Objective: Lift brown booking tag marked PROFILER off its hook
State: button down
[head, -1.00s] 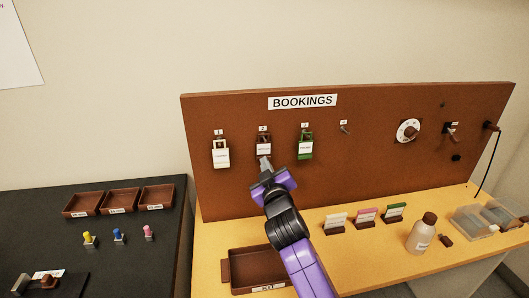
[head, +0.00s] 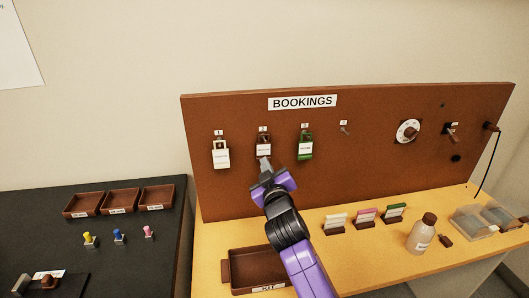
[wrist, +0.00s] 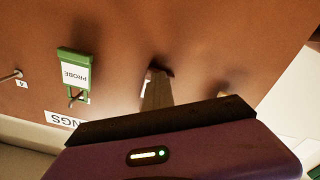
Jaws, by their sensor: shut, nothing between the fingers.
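The brown booking tag (head: 263,146) hangs at hook 2 on the brown BOOKINGS board (head: 375,163). Its white label is too small to read. My gripper (head: 265,163) is shut, with its tips at the tag's lower edge. In the wrist view my shut fingers (wrist: 157,92) cover most of the tag, and only a bit of its brown edge (wrist: 165,71) shows. I cannot tell whether the fingers touch it.
A cream tag (head: 220,153) hangs to the left and a green tag (head: 305,147) to the right, reading PROBE in the wrist view (wrist: 75,72). Hook 4 (head: 345,130) is bare. A brown KIT tray (head: 232,272) stands below.

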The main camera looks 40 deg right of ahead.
jog(key=shift+s+a+r, duration=0.1)
jog(key=shift+s+r, duration=0.1)
jog(key=shift+s+a+r+p, duration=0.2)
jog(key=shift+p, duration=0.1)
jog(key=shift+s, duration=0.1)
jog(key=shift+a, duration=0.1)
jog(key=v, duration=0.8)
dwell(1.0)
jog(key=c, duration=1.7)
grip_release()
jog(key=shift+c, duration=0.3)
jog(key=shift+v, duration=2.5)
